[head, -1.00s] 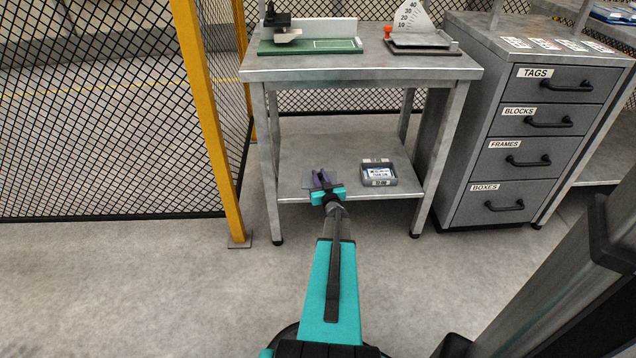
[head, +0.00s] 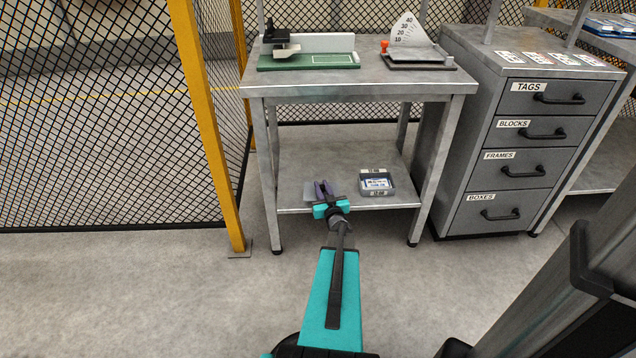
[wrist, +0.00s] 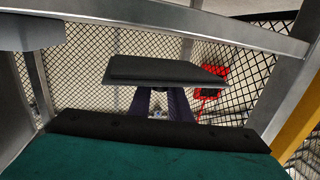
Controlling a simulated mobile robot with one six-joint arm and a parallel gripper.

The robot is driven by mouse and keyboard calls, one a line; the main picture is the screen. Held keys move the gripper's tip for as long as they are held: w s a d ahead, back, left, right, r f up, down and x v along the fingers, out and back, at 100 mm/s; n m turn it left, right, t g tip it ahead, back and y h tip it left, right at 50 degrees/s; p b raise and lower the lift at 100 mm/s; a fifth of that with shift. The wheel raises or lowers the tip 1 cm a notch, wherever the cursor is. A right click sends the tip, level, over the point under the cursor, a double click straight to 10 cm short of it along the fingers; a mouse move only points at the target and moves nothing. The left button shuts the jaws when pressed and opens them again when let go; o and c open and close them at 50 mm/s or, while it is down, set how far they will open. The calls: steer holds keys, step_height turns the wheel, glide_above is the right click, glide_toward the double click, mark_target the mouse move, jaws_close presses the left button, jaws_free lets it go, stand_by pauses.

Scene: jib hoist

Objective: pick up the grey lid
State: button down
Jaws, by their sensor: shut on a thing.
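The grey lid (wrist: 165,71) is a thin, flat dark plate in the wrist view, held at the tips of my gripper's fingers. In the head view the lid (head: 309,191) shows as a small grey piece just left of my fingers. My gripper (head: 323,188) is shut on it, at the front of the table's lower shelf. Part of the lid is hidden behind the fingers. I cannot tell how far the lid is above the shelf.
A grey box with a label (head: 376,183) sits on the lower shelf (head: 350,145), right of my gripper. The tabletop (head: 385,80) is above, with table legs at both sides. A drawer cabinet (head: 520,150) stands right; a yellow post (head: 208,130) and mesh fence stand left.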

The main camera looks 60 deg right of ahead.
steer(key=p+v, duration=0.2)
steer(key=v, duration=0.9)
steer(key=shift+r, duration=0.2)
steer(key=shift+w, duration=0.1)
